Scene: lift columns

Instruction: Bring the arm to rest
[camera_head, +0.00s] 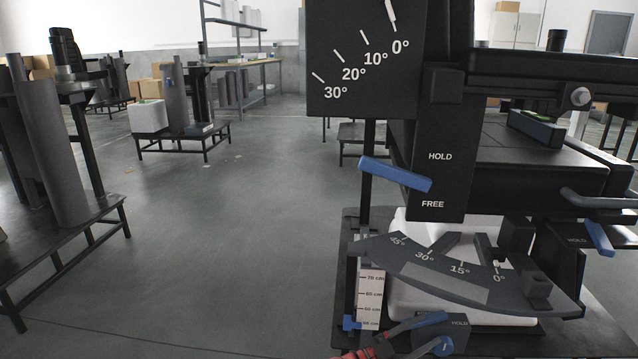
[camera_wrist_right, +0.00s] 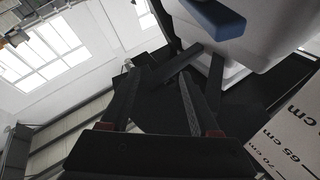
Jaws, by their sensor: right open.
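My right gripper (camera_head: 426,334) shows at the bottom of the head view, with red parts at its base and dark fingers pointing right. It is in front of the lower part of a black lift column (camera_head: 440,110), close to a blue lever (camera_head: 430,318) beside a HOLD label. Whether it touches the lever cannot be told. In the wrist view the right gripper (camera_wrist_right: 158,88) has its two fingers spread, with nothing seen held between them. My left gripper is not in view.
The column carries an angle dial (camera_head: 362,60), a lower angle plate (camera_head: 450,270), a centimetre scale (camera_head: 370,298) and another blue lever (camera_head: 395,174) between HOLD and FREE. A white body (camera_head: 405,300) sits behind. Another stand (camera_head: 75,225) is at left. Open floor (camera_head: 235,230) lies between.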

